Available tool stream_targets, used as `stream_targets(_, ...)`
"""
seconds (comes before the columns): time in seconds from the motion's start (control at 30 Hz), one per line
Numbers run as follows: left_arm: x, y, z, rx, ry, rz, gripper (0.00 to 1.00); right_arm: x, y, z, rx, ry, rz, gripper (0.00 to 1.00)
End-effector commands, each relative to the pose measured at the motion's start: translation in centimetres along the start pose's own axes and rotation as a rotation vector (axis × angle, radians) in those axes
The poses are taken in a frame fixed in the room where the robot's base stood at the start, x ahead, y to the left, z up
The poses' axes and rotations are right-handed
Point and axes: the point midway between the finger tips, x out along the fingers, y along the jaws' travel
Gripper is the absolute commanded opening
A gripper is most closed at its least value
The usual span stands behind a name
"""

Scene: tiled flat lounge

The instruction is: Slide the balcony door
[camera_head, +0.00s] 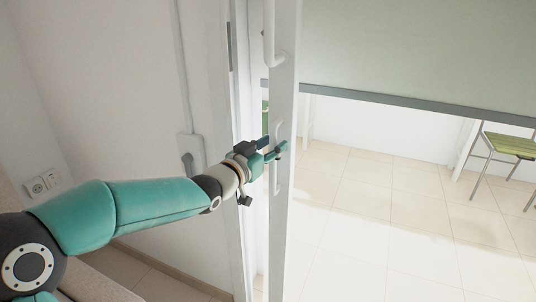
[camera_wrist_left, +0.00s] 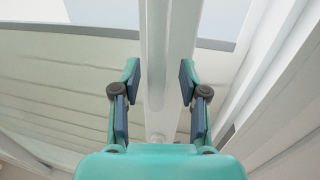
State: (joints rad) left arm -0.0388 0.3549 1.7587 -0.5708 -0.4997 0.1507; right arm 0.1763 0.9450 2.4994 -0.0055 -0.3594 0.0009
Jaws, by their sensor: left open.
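The balcony door's white upright frame (camera_head: 284,95) stands near the middle of the head view. A long white vertical handle (camera_head: 277,178) is on it, partly hidden by my gripper. My left gripper (camera_head: 279,150) is at the handle, reaching in from the left. In the left wrist view my left gripper (camera_wrist_left: 159,80) is open, with one finger on each side of the white handle bar (camera_wrist_left: 156,60). Gaps show between the pads and the bar, so it is not gripped. My right gripper is in neither view.
A pale panel (camera_head: 420,50) with a grey bottom edge hangs at the upper right. Beyond the door is a bright tiled floor (camera_head: 370,225) with a green-seated chair (camera_head: 512,145) at far right. A wall with a socket (camera_head: 42,184) and a white crank fitting (camera_head: 190,150) is on the left.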

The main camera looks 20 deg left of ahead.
Motion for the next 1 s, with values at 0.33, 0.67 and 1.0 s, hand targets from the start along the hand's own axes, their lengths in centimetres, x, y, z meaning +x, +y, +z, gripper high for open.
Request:
stream_targets(0.33, -5.3, 0.0, 0.0, 0.001, -0.001, -0.002, 0.43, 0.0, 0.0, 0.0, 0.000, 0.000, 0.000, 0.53)
stream_targets(0.67, -11.0, -0.1, 0.1, 0.001, -0.001, -0.004, 0.43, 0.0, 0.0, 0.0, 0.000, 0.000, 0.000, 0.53)
stream_targets(1.0, -12.0, -0.1, 0.2, 0.000, -0.002, -0.003, 0.43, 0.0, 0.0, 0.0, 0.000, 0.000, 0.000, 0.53)
